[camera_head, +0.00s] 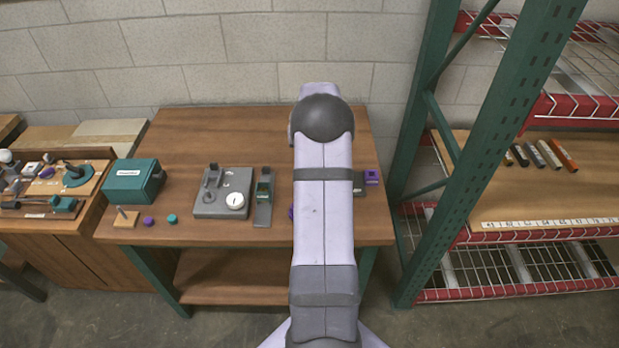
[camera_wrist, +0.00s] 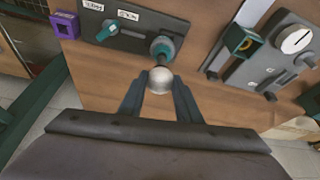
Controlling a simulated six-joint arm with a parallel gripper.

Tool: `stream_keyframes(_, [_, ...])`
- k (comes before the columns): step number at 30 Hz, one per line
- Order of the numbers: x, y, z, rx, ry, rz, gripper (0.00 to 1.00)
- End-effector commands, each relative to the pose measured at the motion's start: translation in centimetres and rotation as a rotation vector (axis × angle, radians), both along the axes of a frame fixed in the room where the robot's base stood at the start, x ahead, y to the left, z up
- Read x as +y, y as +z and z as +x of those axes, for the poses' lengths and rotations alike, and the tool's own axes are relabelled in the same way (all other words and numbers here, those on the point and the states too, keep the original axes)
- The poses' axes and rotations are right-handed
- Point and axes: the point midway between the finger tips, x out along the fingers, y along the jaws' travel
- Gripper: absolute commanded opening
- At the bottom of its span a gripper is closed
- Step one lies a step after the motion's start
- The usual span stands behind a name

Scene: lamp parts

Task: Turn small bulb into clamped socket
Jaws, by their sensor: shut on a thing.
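In the wrist view a small pale round bulb (camera_wrist: 160,81) sits between the two dark fingers of my gripper (camera_wrist: 159,94), which is shut on it. Just beyond the bulb, in line with it, is a dark and teal round socket (camera_wrist: 163,48) at the edge of a grey panel (camera_wrist: 138,30). The bulb's base is hidden, so I cannot tell whether it touches or sits in the socket. In the head view my arm covers the gripper, bulb and socket.
A teal-jawed grey fixture (camera_head: 264,197) and a grey plate with a white dial (camera_head: 220,192) stand left of my arm. A purple block (camera_head: 372,177) is on the right. A teal box (camera_head: 134,181) stands at the table's left. The back of the wooden table (camera_head: 220,135) is clear.

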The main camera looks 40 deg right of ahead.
Motion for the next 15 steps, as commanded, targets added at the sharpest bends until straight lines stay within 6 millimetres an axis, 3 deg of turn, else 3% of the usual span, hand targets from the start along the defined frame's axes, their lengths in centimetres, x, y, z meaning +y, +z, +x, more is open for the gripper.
stream_keyframes(6, [0.0,-1.4,0.0,0.000,0.000,0.000,0.14])
stream_keyframes(15, [0.0,-1.8,0.0,-0.001,0.000,-0.001,0.14])
